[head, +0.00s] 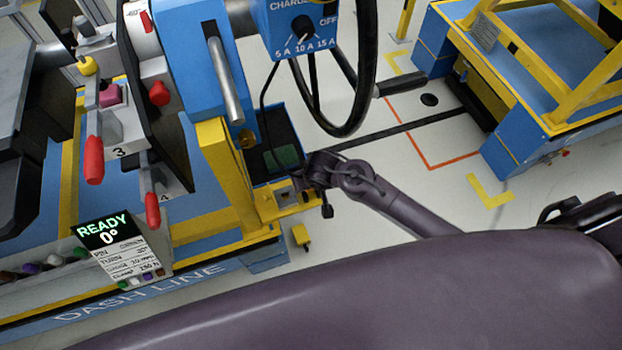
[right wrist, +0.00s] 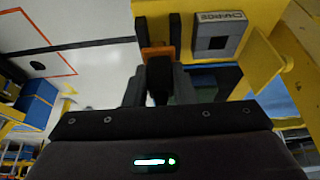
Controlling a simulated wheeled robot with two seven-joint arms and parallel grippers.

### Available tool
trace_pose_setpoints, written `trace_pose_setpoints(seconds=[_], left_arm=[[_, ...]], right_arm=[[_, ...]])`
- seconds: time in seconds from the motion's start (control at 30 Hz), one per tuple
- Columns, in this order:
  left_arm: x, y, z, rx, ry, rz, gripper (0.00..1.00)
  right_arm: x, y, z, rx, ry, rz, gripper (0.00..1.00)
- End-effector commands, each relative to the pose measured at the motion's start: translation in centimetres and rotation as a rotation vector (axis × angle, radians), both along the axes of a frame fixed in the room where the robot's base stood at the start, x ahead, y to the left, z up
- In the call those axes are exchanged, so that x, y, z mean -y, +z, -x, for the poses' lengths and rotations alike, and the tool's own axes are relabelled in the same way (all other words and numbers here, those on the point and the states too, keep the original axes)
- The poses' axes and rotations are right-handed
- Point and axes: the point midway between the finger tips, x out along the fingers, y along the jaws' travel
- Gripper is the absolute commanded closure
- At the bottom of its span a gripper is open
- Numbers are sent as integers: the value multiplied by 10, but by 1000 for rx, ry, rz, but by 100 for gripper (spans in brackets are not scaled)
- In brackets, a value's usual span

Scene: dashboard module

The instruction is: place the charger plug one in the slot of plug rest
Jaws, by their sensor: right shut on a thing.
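In the head view my right gripper (head: 312,178) is low beside the blue and yellow stand, at its yellow ledge (head: 268,206). In the right wrist view its two grey fingers are closed on a black charger plug (right wrist: 160,75). The plug rest (right wrist: 175,35) shows there as two dark upright prongs on a yellow plate, with an orange piece (right wrist: 157,53) at the gap. The plug's far end lines up with this gap and overlaps the orange piece in the picture. I cannot tell whether it is inside the slot. My left gripper is not in view.
A grey box marked CHARGE (right wrist: 217,35) sits right of the prongs. The blue charger box with a dial (head: 303,28) and a black steering wheel (head: 368,70) are above my gripper. A blue and yellow frame (head: 520,140) stands right. Open floor lies between.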

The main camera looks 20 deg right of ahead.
Motion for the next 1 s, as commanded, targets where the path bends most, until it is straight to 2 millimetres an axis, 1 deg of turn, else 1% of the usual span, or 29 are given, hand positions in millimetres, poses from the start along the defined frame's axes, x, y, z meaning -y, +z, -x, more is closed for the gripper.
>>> trace_pose_setpoints(seconds=[0.17, 0.57, 0.67, 0.7, 0.83, 0.87, 1.0], left_arm=[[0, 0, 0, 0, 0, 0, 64], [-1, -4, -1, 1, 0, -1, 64], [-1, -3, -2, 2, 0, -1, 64], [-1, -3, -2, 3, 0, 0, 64], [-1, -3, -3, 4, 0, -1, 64], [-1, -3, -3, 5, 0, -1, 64], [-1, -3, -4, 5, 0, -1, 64]], right_arm=[[0, 1, 0, 1, -1, -1, 100], [-1, -11, 0, 1, 0, -1, 100], [-1, -11, 0, 1, 0, -1, 100], [-1, -11, 0, 1, 0, -1, 74], [-1, -11, 0, 1, 0, -1, 57], [-1, -11, 0, 1, 0, -1, 55], [0, -11, 0, 1, 0, -1, 55]])
